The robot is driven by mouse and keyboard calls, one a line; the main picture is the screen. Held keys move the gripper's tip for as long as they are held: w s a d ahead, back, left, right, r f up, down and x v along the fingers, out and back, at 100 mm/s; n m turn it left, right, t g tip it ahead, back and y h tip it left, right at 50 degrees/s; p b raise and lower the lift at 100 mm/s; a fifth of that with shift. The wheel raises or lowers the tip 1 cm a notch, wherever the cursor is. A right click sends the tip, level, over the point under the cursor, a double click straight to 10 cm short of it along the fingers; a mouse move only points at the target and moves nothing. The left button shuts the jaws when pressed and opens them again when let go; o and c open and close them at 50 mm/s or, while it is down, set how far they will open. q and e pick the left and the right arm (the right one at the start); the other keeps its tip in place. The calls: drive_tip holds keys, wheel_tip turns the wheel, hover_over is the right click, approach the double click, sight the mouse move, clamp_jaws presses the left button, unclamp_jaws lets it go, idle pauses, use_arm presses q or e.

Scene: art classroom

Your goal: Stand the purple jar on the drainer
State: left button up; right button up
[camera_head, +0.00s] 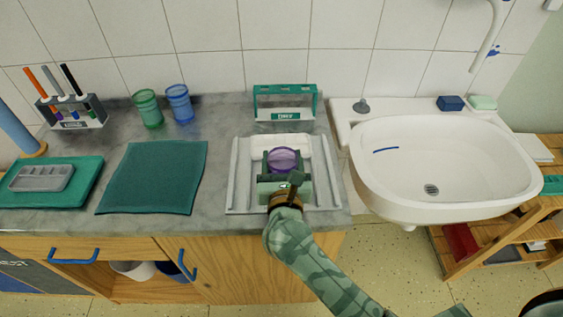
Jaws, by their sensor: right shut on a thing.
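The purple jar (284,158) is over the white drainer (240,185) on the grey counter, near the drainer's middle. My right gripper (284,172) reaches in from the front and is shut on the jar, with its fingers on either side. The gripper body hides the jar's lower part, so I cannot tell whether its base touches the drainer. My left gripper is not in view.
A green rack marked DRY (286,103) stands behind the drainer. Green (147,108) and blue (179,103) cups stand at the back left. A green mat (155,177) lies left of the drainer. The white sink (445,165) is on the right.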

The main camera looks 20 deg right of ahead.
drive_tip(key=shift+s+r, duration=0.1)
drive_tip(key=o, duration=1.1)
drive_tip(key=shift+s, duration=0.15)
drive_tip(key=p+v, duration=0.1)
drive_tip(key=v, duration=1)
drive_tip(key=shift+s+a+r, duration=0.1)
drive_tip(key=shift+s+a, duration=0.05)
drive_tip(key=shift+s, duration=0.2)
